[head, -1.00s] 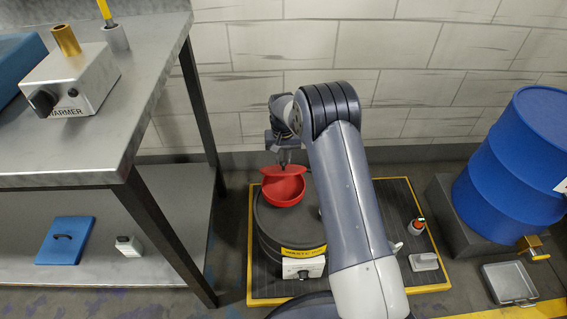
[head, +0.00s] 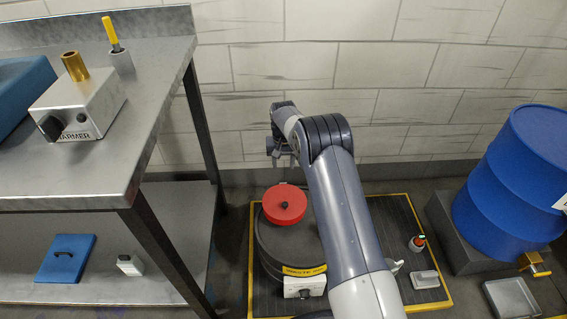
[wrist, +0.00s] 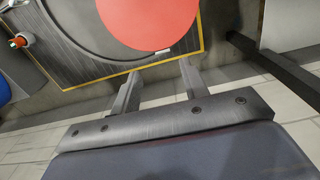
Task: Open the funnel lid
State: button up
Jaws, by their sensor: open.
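The red funnel lid (head: 272,199) is a flat round disc with a small black knob (head: 284,206). It lies down over the funnel, so the bowl's inside is hidden. The funnel sits on top of the dark waste drum (head: 272,244), which has a yellow label. My gripper (head: 282,160) is open and empty, above and behind the lid in the head view, apart from it. In the wrist view my gripper's two fingers (wrist: 158,86) are spread, with the red lid (wrist: 150,20) beyond them; the knob is not seen there.
The drum stands on a dark mat with a yellow edge (head: 252,270). A steel bench (head: 160,90) is on the left, with a warmer box (head: 85,105) on it. A blue barrel (head: 520,170) is on the right. A tiled wall is close behind my arm.

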notch_tip(320, 180, up, 11)
jog(key=p, duration=0.2)
dwell(0.5)
jog(key=shift+f, duration=0.15)
notch_tip(320, 180, down, 11)
jog(key=b, duration=0.2)
jog(key=shift+s+f+b, duration=0.2)
jog(key=shift+s+b, duration=0.1)
jog(key=shift+s, duration=0.5)
jog(key=shift+s+f+b, duration=0.2)
jog(key=shift+s+b, duration=0.15)
jog(key=shift+s, duration=0.45)
jog(key=shift+s+f+b, duration=0.2)
jog(key=shift+s+b, duration=0.1)
jog(key=shift+s, duration=0.5)
